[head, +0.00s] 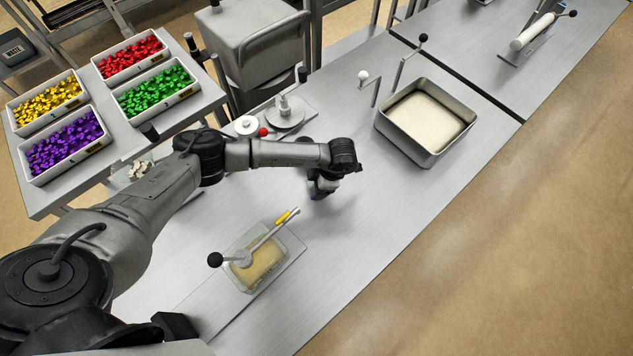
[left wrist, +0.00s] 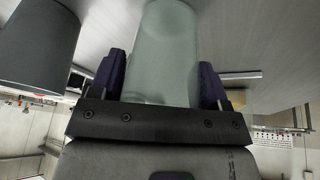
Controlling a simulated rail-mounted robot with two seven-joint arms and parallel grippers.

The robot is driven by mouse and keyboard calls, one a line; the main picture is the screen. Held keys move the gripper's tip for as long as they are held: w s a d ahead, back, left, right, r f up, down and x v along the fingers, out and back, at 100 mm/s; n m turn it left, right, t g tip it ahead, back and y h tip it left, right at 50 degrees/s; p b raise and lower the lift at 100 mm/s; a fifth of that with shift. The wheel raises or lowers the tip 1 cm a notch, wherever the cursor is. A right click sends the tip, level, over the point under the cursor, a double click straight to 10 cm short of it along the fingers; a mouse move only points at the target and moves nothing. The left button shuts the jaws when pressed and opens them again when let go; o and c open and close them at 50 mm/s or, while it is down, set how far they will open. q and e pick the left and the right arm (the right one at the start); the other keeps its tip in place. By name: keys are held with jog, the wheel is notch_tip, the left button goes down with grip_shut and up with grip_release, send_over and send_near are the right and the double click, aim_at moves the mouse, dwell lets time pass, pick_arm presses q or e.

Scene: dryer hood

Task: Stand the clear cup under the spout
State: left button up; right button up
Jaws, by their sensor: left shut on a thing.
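My left gripper (head: 324,187) is over the middle of the long grey bench in the head view, pointing down. In the left wrist view, its two dark fingers (left wrist: 161,80) are shut on the sides of the clear cup (left wrist: 166,48), which looks pale green and see-through. In the head view the wrist largely hides the cup, and I cannot tell whether it touches the bench. A dark grey cup-like thing (left wrist: 38,45) is beside it in the left wrist view. I cannot tell for sure which part is the spout. My right gripper is out of view.
A glass box (head: 262,268) with tan contents and a black-knobbed lever (head: 215,259) stands nearer. A metal pan (head: 425,122) with pale contents and two bent rods are at the right. Bins of coloured pieces (head: 134,55) stand on a left side table. Bench right of the gripper is clear.

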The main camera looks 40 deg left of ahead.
pick_arm(q)
jog(key=shift+f, duration=0.1)
jog(key=o, duration=0.9)
jog(key=shift+r, duration=0.25)
jog(key=b+v, duration=0.1)
jog(key=v, duration=0.9)
jog(key=shift+r, duration=0.2)
jog(key=shift+o, duration=0.5)
jog(key=shift+w+d+r+b, duration=0.2)
jog(key=shift+d+r+b, duration=0.1)
jog(key=shift+r, duration=0.35)
